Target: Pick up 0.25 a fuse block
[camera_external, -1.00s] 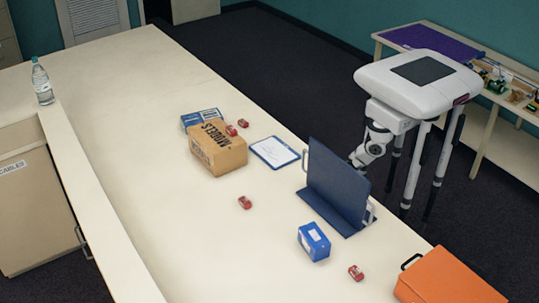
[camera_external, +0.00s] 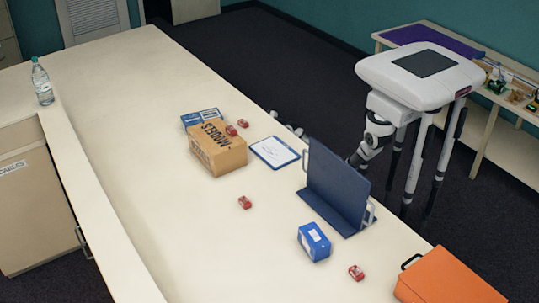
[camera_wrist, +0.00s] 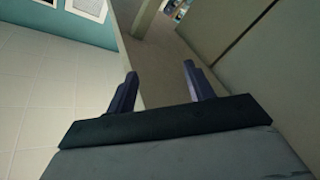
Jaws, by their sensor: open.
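Several small red blocks that look like fuse blocks stand on the long table in the external view. One (camera_external: 231,130) and another (camera_external: 243,123) are beside the cardboard box. A third red block (camera_external: 245,202) is alone mid-table, and one more red block (camera_external: 356,272) is near the front right. Their ratings are too small to read. My gripper (camera_wrist: 158,82) is open and empty in the wrist view, with no red block between its fingers. In the external view, its end (camera_external: 290,128) shows partly beyond the table's far edge, near the clipboard.
A dark blue upright panel with handles (camera_external: 338,185) stands at the table edge between my body and the table. A cardboard box (camera_external: 218,152), blue boxes (camera_external: 314,242), a clipboard (camera_external: 275,152) and an orange case (camera_external: 450,280) are also there. The left of the table (camera_external: 130,130) is clear.

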